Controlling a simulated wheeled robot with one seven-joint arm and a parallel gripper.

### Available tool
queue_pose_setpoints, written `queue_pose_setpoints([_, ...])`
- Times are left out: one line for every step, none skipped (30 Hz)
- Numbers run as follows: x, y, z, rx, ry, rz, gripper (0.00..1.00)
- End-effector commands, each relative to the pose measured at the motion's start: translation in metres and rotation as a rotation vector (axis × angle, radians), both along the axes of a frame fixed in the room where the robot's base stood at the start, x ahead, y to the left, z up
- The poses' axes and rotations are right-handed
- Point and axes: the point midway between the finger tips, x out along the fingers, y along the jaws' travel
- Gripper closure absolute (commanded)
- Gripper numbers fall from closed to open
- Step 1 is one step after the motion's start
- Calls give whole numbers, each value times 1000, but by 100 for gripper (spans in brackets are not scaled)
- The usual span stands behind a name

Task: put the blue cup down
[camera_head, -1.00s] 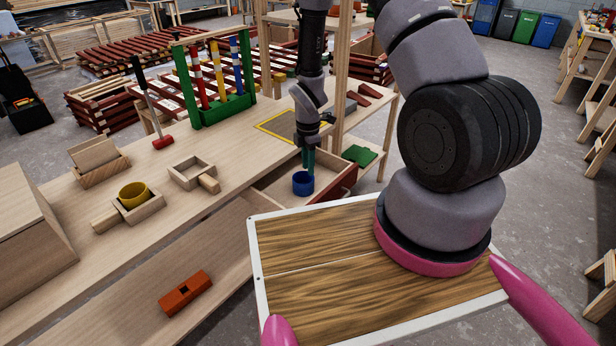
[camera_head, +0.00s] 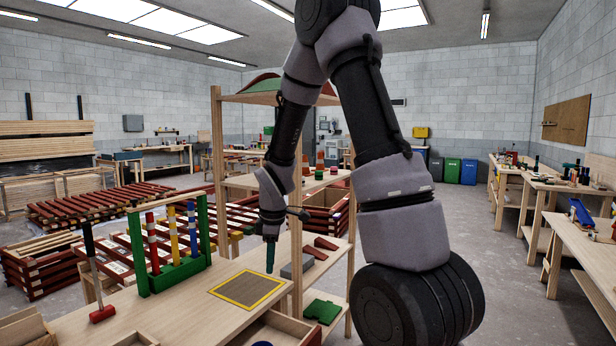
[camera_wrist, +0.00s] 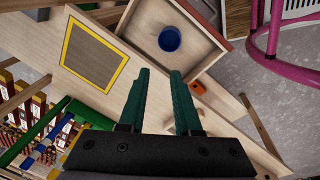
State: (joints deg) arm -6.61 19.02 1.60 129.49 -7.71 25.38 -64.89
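The blue cup (camera_wrist: 169,39) stands inside the open drawer (camera_wrist: 143,18) in the wrist view, apart from my fingers. In the head view only a sliver of the cup (camera_head: 262,344) shows at the bottom edge, in the drawer (camera_head: 313,332). My gripper (camera_wrist: 160,73) has two green fingers spread apart with nothing between them. In the head view my gripper (camera_head: 270,257) hangs above the bench near the yellow-bordered panel (camera_head: 248,289); its fingers overlap there.
A green rack with coloured posts (camera_head: 172,250) and a red-headed mallet (camera_head: 101,313) stand on the bench to the left. A wooden shelf post (camera_head: 297,240) rises close to my arm. A green piece (camera_head: 323,311) lies on the lower shelf at right.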

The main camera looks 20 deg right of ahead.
Motion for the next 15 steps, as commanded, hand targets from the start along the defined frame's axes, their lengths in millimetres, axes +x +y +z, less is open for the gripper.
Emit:
queue_pose_setpoints([-4,-4,31,25,-37,-97,68])
queue_pose_setpoints([-9,-7,46,41,-50,-158,68])
queue_pose_setpoints([-15,-10,66,65,-68,-239,68])
queue_pose_setpoints([-20,-12,80,85,-82,-300,68])
queue_pose_setpoints([-26,-14,94,105,-95,-361,68])
queue_pose_setpoints([-34,-16,112,134,-112,-439,68])
queue_pose_setpoints([-41,-18,124,156,-125,-496,68])
queue_pose_setpoints([-48,-20,137,180,-135,-555,68])
queue_pose_setpoints([-58,-22,152,214,-151,-632,68])
queue_pose_setpoints([-66,-23,164,241,-161,-690,68])
queue_pose_setpoints([-74,-24,175,268,-170,-745,68])
queue_pose_setpoints([-86,-26,188,306,-182,-819,68])
queue_pose_setpoints([-95,-27,198,336,-191,-873,68])
queue_pose_setpoints([-104,-27,207,367,-196,-928,68])
queue_pose_setpoints([-117,-28,218,409,-204,-999,68])
